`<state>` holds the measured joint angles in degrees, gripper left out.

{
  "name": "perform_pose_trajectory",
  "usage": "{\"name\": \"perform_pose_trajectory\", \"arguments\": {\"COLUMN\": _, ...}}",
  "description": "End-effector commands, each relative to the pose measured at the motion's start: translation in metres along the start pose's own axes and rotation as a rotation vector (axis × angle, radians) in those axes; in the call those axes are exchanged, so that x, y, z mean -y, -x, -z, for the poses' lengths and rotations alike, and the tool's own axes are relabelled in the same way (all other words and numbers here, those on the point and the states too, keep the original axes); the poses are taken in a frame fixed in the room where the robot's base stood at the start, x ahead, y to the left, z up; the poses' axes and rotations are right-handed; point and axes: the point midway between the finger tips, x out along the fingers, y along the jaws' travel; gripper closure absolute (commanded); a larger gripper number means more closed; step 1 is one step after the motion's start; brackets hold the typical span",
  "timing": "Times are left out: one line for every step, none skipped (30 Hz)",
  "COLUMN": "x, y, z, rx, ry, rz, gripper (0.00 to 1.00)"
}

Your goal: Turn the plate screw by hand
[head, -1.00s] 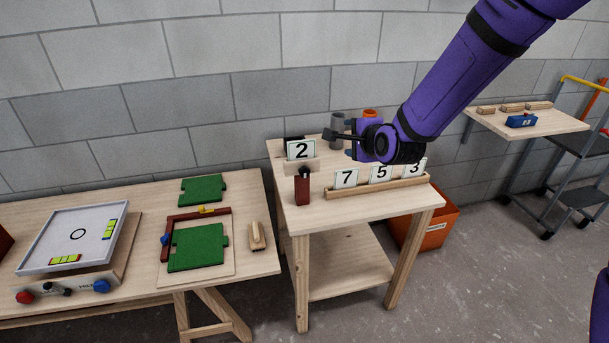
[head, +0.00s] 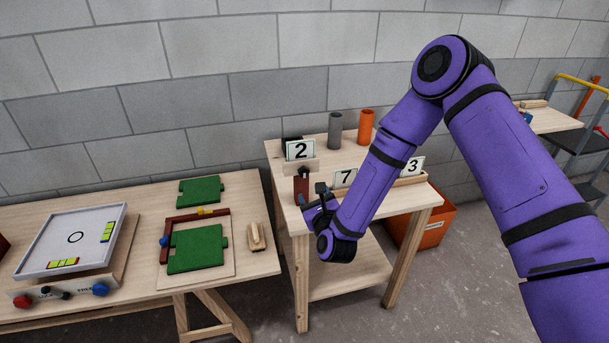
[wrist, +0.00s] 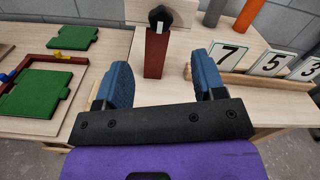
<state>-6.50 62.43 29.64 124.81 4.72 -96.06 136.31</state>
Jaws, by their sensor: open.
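The plate screw appears as a black knob (wrist: 159,17) with a white mark, at the top of a dark red post (wrist: 156,52) in the wrist view. In the head view the knob (head: 304,170) sits just below the number 2 plate (head: 300,150), which stands on a wooden holder. My gripper (wrist: 162,62) is open and empty, its two blue fingers apart. It is in front of the post and below the knob in the wrist picture, touching neither as far as I can tell. In the head view my gripper (head: 316,198) is beside the red post, near the table's front edge.
A wooden rack (wrist: 237,80) holds number plates 7, 5 and 3 to the right. A grey cylinder (head: 335,130) and an orange cylinder (head: 366,126) stand behind. A left table holds green panels (head: 197,250) and a white tray (head: 40,258).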

Motion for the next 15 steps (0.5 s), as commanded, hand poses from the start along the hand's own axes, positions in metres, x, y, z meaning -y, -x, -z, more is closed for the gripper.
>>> {"name": "perform_pose_trajectory", "arguments": {"x": 0.0, "y": -0.002, "z": 0.0, "rx": 0.002, "ry": -0.004, "rz": 0.002, "gripper": 0.37}}
{"name": "perform_pose_trajectory", "arguments": {"x": 0.0, "y": -0.004, "z": 0.0, "rx": 0.002, "ry": -0.005, "rz": 0.003, "gripper": 0.37}}
{"name": "perform_pose_trajectory", "arguments": {"x": 0.0, "y": -0.008, "z": 0.0, "rx": 0.003, "ry": -0.004, "rz": 0.003, "gripper": 0.37}}
{"name": "perform_pose_trajectory", "arguments": {"x": 0.0, "y": -0.011, "z": 0.0, "rx": 0.002, "ry": -0.004, "rz": 0.002, "gripper": 0.37}}
{"name": "perform_pose_trajectory", "arguments": {"x": 0.0, "y": -0.015, "z": 0.0, "rx": 0.003, "ry": -0.004, "rz": 0.003, "gripper": 0.37}}
{"name": "perform_pose_trajectory", "arguments": {"x": 0.0, "y": -0.021, "z": -0.001, "rx": 0.004, "ry": -0.004, "rz": 0.003, "gripper": 0.37}}
{"name": "perform_pose_trajectory", "arguments": {"x": 0.0, "y": -0.026, "z": -0.001, "rx": 0.004, "ry": -0.003, "rz": 0.002, "gripper": 0.37}}
{"name": "perform_pose_trajectory", "arguments": {"x": 0.0, "y": -0.032, "z": -0.001, "rx": 0.005, "ry": -0.003, "rz": 0.003, "gripper": 0.37}}
{"name": "perform_pose_trajectory", "arguments": {"x": -0.001, "y": -0.039, "z": -0.001, "rx": 0.004, "ry": -0.002, "rz": 0.002, "gripper": 0.37}}
{"name": "perform_pose_trajectory", "arguments": {"x": 0.0, "y": -0.045, "z": -0.001, "rx": 0.005, "ry": -0.002, "rz": 0.002, "gripper": 0.37}}
{"name": "perform_pose_trajectory", "arguments": {"x": 0.0, "y": -0.05, "z": -0.001, "rx": 0.004, "ry": -0.001, "rz": 0.002, "gripper": 0.37}}
{"name": "perform_pose_trajectory", "arguments": {"x": 0.0, "y": -0.057, "z": -0.001, "rx": 0.005, "ry": -0.002, "rz": 0.002, "gripper": 0.37}}
{"name": "perform_pose_trajectory", "arguments": {"x": 0.0, "y": -0.062, "z": -0.001, "rx": 0.004, "ry": -0.002, "rz": 0.002, "gripper": 0.37}}
{"name": "perform_pose_trajectory", "arguments": {"x": 0.0, "y": -0.068, "z": -0.001, "rx": 0.004, "ry": -0.002, "rz": 0.002, "gripper": 0.37}}
{"name": "perform_pose_trajectory", "arguments": {"x": 0.0, "y": -0.074, "z": -0.001, "rx": 0.004, "ry": -0.002, "rz": 0.002, "gripper": 0.37}}
